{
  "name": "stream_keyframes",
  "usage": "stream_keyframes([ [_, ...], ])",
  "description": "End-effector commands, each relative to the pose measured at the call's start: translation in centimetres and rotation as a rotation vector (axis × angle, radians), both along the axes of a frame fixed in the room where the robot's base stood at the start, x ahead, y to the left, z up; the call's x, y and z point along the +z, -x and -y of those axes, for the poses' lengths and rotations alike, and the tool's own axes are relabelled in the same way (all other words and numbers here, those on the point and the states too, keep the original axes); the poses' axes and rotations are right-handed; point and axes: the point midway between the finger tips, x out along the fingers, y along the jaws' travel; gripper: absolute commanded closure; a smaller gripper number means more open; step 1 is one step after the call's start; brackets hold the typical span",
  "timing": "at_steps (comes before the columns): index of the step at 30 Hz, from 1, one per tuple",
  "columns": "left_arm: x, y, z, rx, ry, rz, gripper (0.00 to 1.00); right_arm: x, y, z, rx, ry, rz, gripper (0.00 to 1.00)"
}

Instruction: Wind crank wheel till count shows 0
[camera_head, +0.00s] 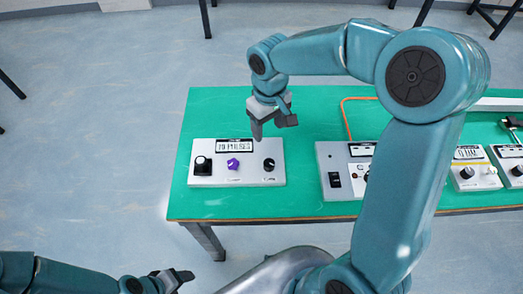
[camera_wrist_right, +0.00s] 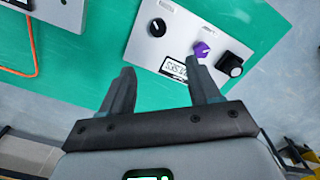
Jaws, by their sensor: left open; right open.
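A light grey control box (camera_head: 218,178) lies on the green table, with a display (camera_head: 234,146) that seems to read "10 PULSES". Along its front sit a black knob (camera_head: 202,166) at left, a purple knob (camera_head: 233,164) in the middle and a black dial (camera_head: 269,164) at right. I cannot tell which is the crank wheel. My right gripper (camera_head: 273,125) is open and empty above the box's back right edge. In the right wrist view one finger overlaps part of the display (camera_wrist_right: 173,68) near the purple knob (camera_wrist_right: 202,49). My left gripper (camera_head: 178,276) is open and empty at the bottom left, off the table.
More grey boxes with switches and dials stand on the table (camera_head: 215,108) to the right, including one with a black switch (camera_head: 335,180). An orange cable (camera_head: 344,112) runs behind them. My right arm hides part of that row. The table's left back corner is clear.

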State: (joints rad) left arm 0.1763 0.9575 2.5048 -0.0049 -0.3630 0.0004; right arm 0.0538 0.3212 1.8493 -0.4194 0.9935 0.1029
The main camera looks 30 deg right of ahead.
Motion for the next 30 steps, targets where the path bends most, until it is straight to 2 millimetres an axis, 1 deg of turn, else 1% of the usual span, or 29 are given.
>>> stream_keyframes([
  [4, 0.0, 0.0, 0.0, 0.0, 0.0, 0.0, 0.38, -0.4, 0.5, 0.2, -0.002, 0.002, -0.003, 0.38],
  [7, 0.0, 0.0, 0.0, 0.0, 0.0, 0.0, 0.38, -1.6, 0.8, 0.2, -0.002, 0.002, -0.005, 0.38],
  [11, 0.0, 0.0, 0.0, 0.0, 0.0, 0.0, 0.38, -4.4, 1.1, 0.1, -0.002, 0.002, -0.007, 0.38],
  [18, 0.0, 0.0, 0.0, 0.0, 0.0, 0.0, 0.38, -10.3, 1.2, 0.0, -0.001, 0.0, -0.008, 0.38],
  [21, 0.0, 0.0, 0.0, 0.0, 0.0, 0.0, 0.38, -12.4, 1.1, 0.0, -0.001, 0.0, -0.006, 0.38],
  [25, 0.0, 0.0, 0.0, 0.0, 0.0, 0.0, 0.38, -14.6, 0.9, -0.1, -0.002, -0.001, -0.003, 0.38],
  [27, 0.0, 0.0, 0.0, 0.0, 0.0, 0.0, 0.38, -15.4, 0.8, -0.1, -0.001, 0.0, -0.003, 0.38],
  [30, 0.0, 0.0, 0.0, 0.0, 0.0, 0.0, 0.38, -16.0, 0.7, -0.1, -0.003, 0.0, -0.001, 0.38],
])
